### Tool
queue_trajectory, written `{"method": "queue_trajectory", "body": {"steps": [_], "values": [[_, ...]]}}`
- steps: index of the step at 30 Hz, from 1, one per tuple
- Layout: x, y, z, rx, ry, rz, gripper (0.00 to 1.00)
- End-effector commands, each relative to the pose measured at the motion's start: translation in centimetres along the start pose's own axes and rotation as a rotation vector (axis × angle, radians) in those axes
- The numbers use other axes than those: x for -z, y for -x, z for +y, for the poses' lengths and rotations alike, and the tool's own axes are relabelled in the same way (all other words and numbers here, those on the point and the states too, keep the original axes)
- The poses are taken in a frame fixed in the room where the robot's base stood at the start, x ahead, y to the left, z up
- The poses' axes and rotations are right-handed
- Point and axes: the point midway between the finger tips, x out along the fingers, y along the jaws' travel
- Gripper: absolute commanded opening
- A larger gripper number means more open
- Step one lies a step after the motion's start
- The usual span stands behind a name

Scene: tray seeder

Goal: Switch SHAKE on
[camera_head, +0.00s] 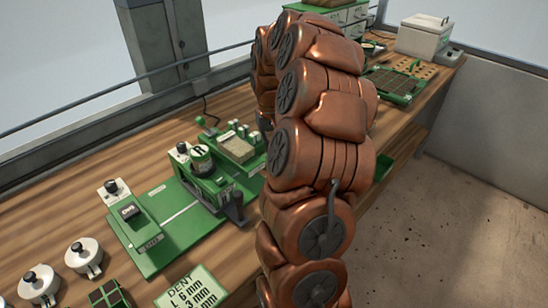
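A green seeder machine (180,236) lies along the wooden bench in the head view. A second black-knobbed control (182,148) stands further right, beside a round part marked R (200,158). I cannot tell which control is SHAKE; no such label is legible. My copper arm rises in front of the bench and bends over. My gripper is hidden behind the arm.
The wooden bench (70,222) also holds two white knobbed pots (84,257) (39,284), a lettered card (193,291), a green tray (397,84) and a white box (424,38). A metal rail (110,88) runs behind. Bare floor lies right.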

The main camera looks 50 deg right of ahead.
Motion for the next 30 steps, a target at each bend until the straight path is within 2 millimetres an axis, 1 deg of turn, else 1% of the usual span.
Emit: {"method": "queue_trajectory", "body": {"steps": [24,30], "values": [[0.1,5.3,0.0,0.0,0.0,0.005,0.0],[0.1,5.6,0.0,0.0,0.001,0.004,0.0]]}}
